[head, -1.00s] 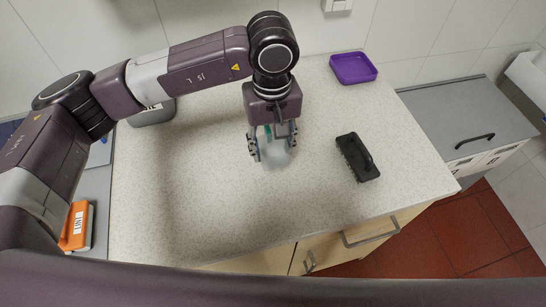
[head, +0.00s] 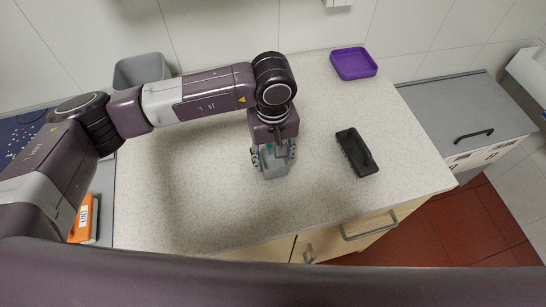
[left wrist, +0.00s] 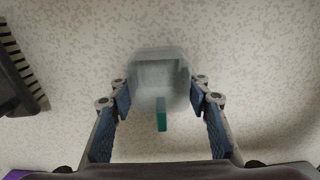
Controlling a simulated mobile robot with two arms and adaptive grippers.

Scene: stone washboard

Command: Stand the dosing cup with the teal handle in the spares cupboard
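The dosing cup (head: 275,170) is clear and pale, with a teal handle. It is over the worktop, between the fingers of my left gripper (head: 273,157). In the left wrist view the cup (left wrist: 160,80) sits between both finger pads, which lie close against its sides. The teal handle (left wrist: 161,115) points towards the palm. The gripper looks shut on the cup. I cannot tell whether the cup's base is clear of the worktop. No cupboard is marked as the spares cupboard in view. My right gripper is not in view.
A black brush (head: 356,152) lies right of the cup on the speckled worktop (head: 205,205). A purple tray (head: 353,63) is at the back right, a grey bin (head: 140,70) at the back left. Wooden fronts with handles (head: 370,225) are below; a grey cabinet (head: 460,110) stands right.

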